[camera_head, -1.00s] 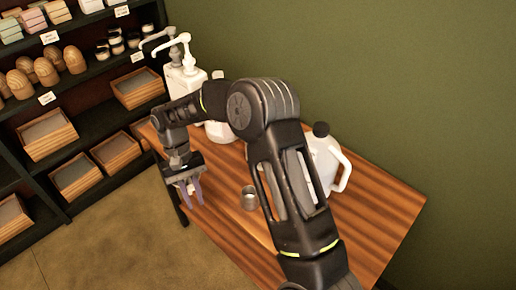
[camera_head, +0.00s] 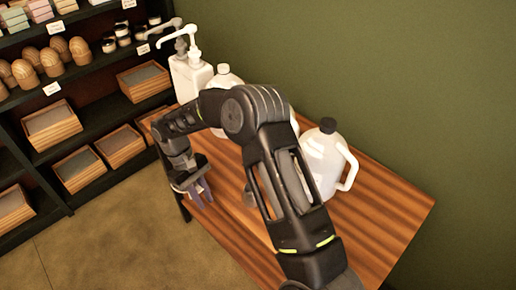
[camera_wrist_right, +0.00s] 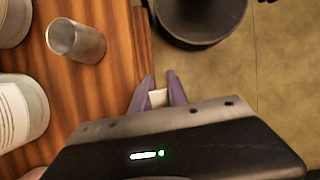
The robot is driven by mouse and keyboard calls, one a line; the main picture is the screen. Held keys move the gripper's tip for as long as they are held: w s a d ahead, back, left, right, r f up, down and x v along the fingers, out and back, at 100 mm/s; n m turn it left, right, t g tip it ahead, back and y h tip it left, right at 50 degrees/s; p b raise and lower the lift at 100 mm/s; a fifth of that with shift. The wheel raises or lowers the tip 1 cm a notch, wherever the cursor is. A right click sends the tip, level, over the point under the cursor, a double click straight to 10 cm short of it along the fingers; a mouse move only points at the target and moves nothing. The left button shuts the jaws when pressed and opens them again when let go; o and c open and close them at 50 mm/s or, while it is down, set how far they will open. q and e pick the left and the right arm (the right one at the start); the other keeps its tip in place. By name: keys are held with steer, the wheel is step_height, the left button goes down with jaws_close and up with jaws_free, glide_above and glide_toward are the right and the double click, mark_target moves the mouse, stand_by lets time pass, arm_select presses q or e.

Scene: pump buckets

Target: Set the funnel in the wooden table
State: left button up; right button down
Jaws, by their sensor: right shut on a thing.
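My right gripper (camera_head: 203,192) hangs at the left edge of the wooden table (camera_head: 378,222). In the right wrist view its two purple fingers (camera_wrist_right: 160,84) are shut on a small pale thing (camera_wrist_right: 158,98), beside the edge of the table (camera_wrist_right: 113,82). Only a little of this pale thing shows between the fingers, so I cannot tell whether it is the funnel. I can name no other thing as the funnel for sure. My left gripper is not in view.
A metal cup (camera_wrist_right: 77,41) stands on the table, partly behind my arm in the head view. A white jug with a dark cap (camera_head: 322,162), another jug (camera_head: 223,76) and a pump bottle (camera_head: 188,78) stand there too. Shelves (camera_head: 95,120) are at left.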

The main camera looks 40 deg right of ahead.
steer(key=s+d+r+n+t+h+b, duration=0.1)
steer(key=d+r+n+t+b, duration=0.1)
steer(key=d+r+n, duration=0.4)
steer(key=s+d+r+n+t+h+b, duration=0.1)
steer(key=d+r+n, duration=0.5)
steer(key=d+n, duration=0.6)
steer(key=shift+s+d+n+t+h+b, duration=0.15)
steer(key=shift+s+n+t+h+b, duration=0.35)
steer(key=shift+n+t+b, duration=1.25)
steer(key=shift+s+f+n+p, duration=0.1)
steer(key=shift+n+p, duration=0.25)
steer(key=shift+n, duration=0.3)
step_height(320, 180, down, 3)
steer(key=b, duration=0.3)
steer(key=shift+f+b, duration=0.15)
steer(key=shift+b, duration=0.15)
steer(key=shift+d+p, duration=0.1)
steer(key=shift+p, duration=0.2)
